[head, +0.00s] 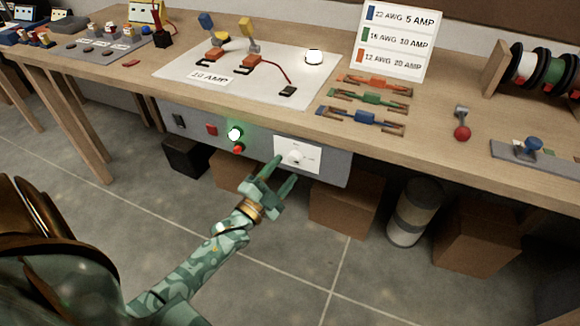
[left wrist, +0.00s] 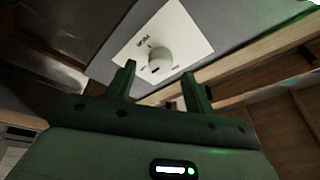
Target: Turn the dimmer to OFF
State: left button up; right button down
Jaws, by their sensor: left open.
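The dimmer is a round white knob (head: 295,156) on a white label plate (head: 311,164), set in the grey front panel (head: 332,176) under the bench top. My left gripper (head: 280,173) is just in front of the plate, open and empty. In the left wrist view the knob (left wrist: 159,59) stands beyond the fingertips, roughly between them, and my left gripper (left wrist: 161,75) is apart from it. The small print on the plate is too blurred to read surely. My right gripper is not in view.
The panel also has a lit green lamp (head: 235,134), a red button (head: 238,150), a red switch (head: 211,130) and a dark switch (head: 179,121). A lit white lamp (head: 314,57) is on the white board above. Boxes (head: 345,205) stand under the bench.

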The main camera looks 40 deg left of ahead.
aim_at(292, 161)
pick_arm(q)
jog(key=shift+x, duration=1.55)
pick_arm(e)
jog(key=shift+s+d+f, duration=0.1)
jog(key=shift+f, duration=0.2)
pick_arm(q)
jog(key=c, duration=1)
